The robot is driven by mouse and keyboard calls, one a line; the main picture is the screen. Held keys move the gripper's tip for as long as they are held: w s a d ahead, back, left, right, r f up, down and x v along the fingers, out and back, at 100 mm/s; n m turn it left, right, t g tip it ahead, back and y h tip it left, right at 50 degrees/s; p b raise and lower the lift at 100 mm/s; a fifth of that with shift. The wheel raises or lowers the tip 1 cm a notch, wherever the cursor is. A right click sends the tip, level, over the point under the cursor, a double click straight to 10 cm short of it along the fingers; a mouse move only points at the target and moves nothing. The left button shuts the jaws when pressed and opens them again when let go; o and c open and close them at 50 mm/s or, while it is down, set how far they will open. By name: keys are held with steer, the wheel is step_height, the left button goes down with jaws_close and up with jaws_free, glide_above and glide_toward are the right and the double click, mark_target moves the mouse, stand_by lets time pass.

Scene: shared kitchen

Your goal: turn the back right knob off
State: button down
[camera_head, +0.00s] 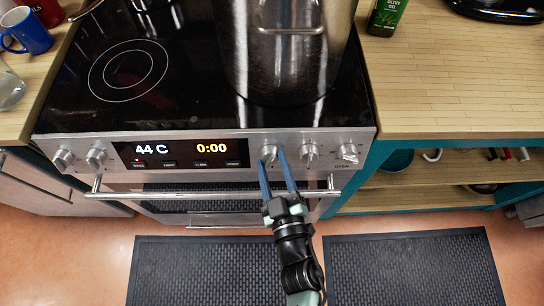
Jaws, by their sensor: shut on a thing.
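The stove's front panel has two knobs left of the display and three right of it. My gripper (272,156) reaches up from below with its two blue fingers on either side of the first knob right of the display (268,154), shut on it. The fingers partly cover this knob. The middle right knob (309,153) and the oven knob (347,152) are to its right, clear of the fingers. Two more knobs, the far left one (63,159) and its neighbour (96,158), are at the left. I cannot read which knob is labelled back right.
A large steel pot (283,60) stands on the right of the black cooktop (185,95). The oven handle (215,194) runs below the panel, under my fingers. Wooden counters flank the stove, with a blue mug (28,32) at left and a green bottle (387,17) at right.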

steer(key=shift+d+r+n+g+y+p, duration=0.1)
steer(key=shift+n+g+y+p, duration=0.2)
steer(key=shift+n+p, duration=0.95)
steer(key=shift+r+n+g+y+p, duration=0.15)
steer(key=shift+n+g+p, duration=0.25)
steer(key=shift+n+p, duration=0.8)
steer(key=shift+f+n, duration=0.1)
steer(key=shift+n, duration=0.35)
steer(key=shift+c, duration=1.6)
jaws_free()
steer(key=b+v, duration=0.2)
steer(key=v, duration=1.1)
